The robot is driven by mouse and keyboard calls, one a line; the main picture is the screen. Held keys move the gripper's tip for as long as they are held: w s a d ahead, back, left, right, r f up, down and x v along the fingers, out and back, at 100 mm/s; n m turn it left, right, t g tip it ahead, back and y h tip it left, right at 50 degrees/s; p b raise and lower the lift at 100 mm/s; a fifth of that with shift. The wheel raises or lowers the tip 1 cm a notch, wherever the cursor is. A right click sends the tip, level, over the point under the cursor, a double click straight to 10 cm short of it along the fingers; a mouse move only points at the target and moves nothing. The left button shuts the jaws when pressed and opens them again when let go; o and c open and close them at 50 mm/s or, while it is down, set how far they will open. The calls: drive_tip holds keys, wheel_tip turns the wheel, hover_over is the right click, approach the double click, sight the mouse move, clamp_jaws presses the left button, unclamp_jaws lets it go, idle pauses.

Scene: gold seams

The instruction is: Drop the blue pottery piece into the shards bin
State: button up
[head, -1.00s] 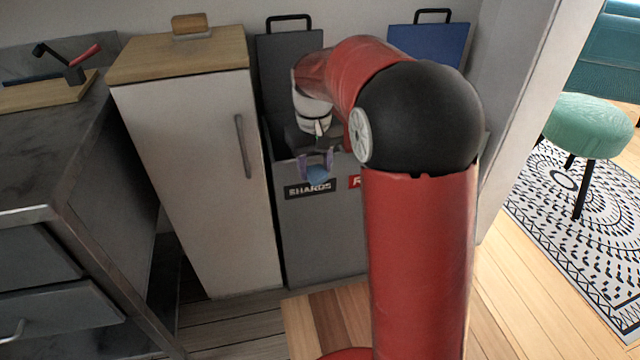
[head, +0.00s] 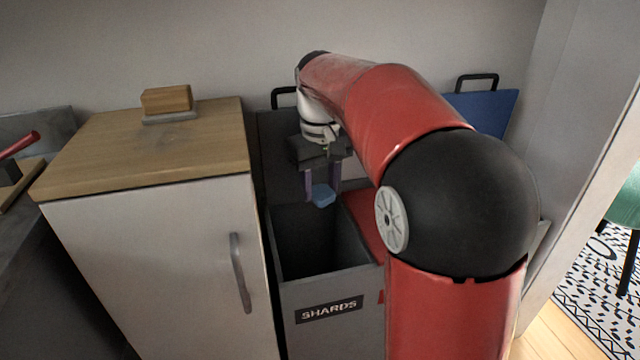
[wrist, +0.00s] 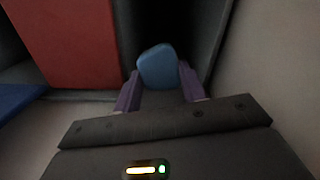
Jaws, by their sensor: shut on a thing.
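The blue pottery piece (head: 322,194) is between the fingertips of my gripper (head: 322,186), which points down. In the wrist view the piece (wrist: 158,66) shows as a rounded blue block between two purple fingers (wrist: 160,88). The shards bin (head: 328,309) is a grey open-topped bin with a SHARDS label on its front. My gripper and the piece appear above the bin's dark opening, toward its back part. The bin's floor is too dark to make out.
A white cabinet (head: 157,267) with a wooden top stands close on the left, with a wooden block (head: 166,100) on it. A blue lid (head: 486,109) stands raised behind.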

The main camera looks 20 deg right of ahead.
sight(321, 190)
wheel_tip(321, 190, down, 5)
drive_tip(key=b, duration=0.4)
drive_tip(key=shift+r, duration=0.1)
drive_tip(key=o, duration=1.1)
wheel_tip(321, 190, up, 7)
drive_tip(key=shift+r+p, duration=0.1)
drive_tip(key=shift+p, duration=1)
drive_tip(key=shift+r, duration=0.35)
